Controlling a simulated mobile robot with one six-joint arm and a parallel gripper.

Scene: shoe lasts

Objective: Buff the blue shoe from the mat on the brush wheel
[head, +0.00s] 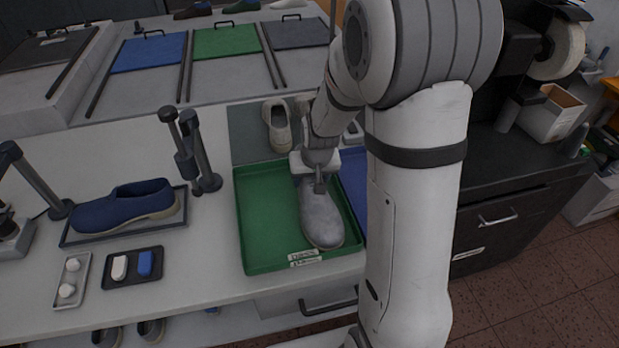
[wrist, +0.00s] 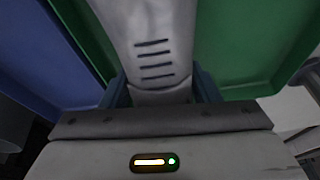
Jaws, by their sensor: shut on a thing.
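The blue shoe (head: 120,207) lies on a dark, rimmed mat (head: 78,237) at the left of the bench, well away from my gripper. My gripper (head: 318,182) is over the green tray (head: 262,232), shut on a grey shoe (head: 322,220) at its rear end. In the wrist view the grey shoe (wrist: 155,35), with several dark slots, sits between the bluish jaws (wrist: 160,92). Whether it rests on the tray floor or hangs just above it, I cannot tell. A pale round wheel (head: 562,50) on a dark machine at upper right looks like the brush wheel.
A blue tray (head: 352,178) adjoins the green one, partly behind my arm. A beige shoe (head: 277,126) stands on a grey mat (head: 246,135) behind. Dark posts (head: 198,150) rise beside the blue shoe. A small dark tray (head: 118,280) holds a white and a blue block.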

